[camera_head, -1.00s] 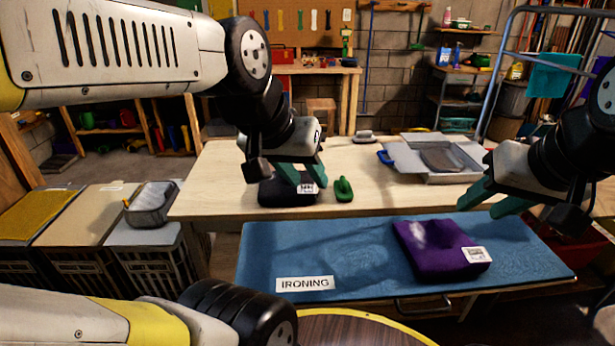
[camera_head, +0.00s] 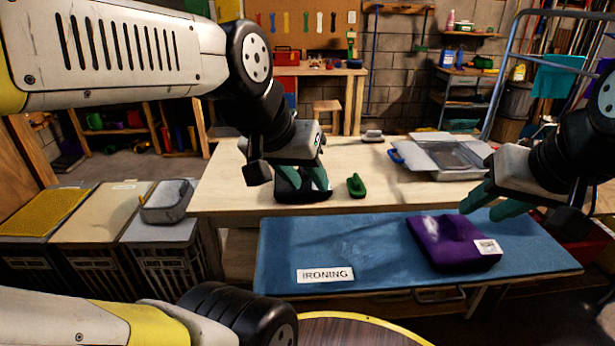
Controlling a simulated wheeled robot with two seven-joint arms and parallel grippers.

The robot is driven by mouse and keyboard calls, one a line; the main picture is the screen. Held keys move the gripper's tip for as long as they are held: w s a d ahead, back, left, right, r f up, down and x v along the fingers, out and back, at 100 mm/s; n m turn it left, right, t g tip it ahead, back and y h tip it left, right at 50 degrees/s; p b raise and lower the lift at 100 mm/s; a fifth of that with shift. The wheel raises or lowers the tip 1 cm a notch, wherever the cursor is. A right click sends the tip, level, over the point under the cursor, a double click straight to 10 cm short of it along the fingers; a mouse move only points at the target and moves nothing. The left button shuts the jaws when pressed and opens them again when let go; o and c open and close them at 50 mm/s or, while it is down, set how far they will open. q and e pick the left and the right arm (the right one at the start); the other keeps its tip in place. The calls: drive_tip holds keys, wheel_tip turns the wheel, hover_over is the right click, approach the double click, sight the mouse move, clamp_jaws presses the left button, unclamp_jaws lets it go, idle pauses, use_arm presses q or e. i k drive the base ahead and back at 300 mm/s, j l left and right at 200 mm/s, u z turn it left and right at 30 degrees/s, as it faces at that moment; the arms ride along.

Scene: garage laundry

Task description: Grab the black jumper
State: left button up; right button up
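The black jumper (camera_head: 290,196) lies folded on the wooden table, near its front edge. My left gripper (camera_head: 314,187) is right over it, pointing down, with its two green fingers apart and their tips at the jumper. Whether the tips touch the cloth I cannot tell, and the hand hides part of the jumper.
The purple garment (camera_head: 445,245) lies on the blue ironing board (camera_head: 330,240). A green brush (camera_head: 356,186) sits just right of the jumper on the table (camera_head: 230,185).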

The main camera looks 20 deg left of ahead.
sight(308, 191)
drive_tip(key=k+j, duration=0.15)
drive_tip(key=j, duration=0.25)
drive_tip(key=k+j, duration=0.1)
drive_tip(key=j, duration=0.25)
drive_tip(key=k+j, duration=0.15)
drive_tip(key=j, duration=0.25)
drive_tip(key=i+j, duration=0.15)
drive_tip(key=j, duration=0.2)
drive_tip(key=i+j, duration=0.15)
drive_tip(key=j, duration=0.25)
drive_tip(key=i+j, duration=0.15)
drive_tip(key=j, duration=0.2)
drive_tip(key=i+j, duration=0.45)
drive_tip(key=i, duration=0.25)
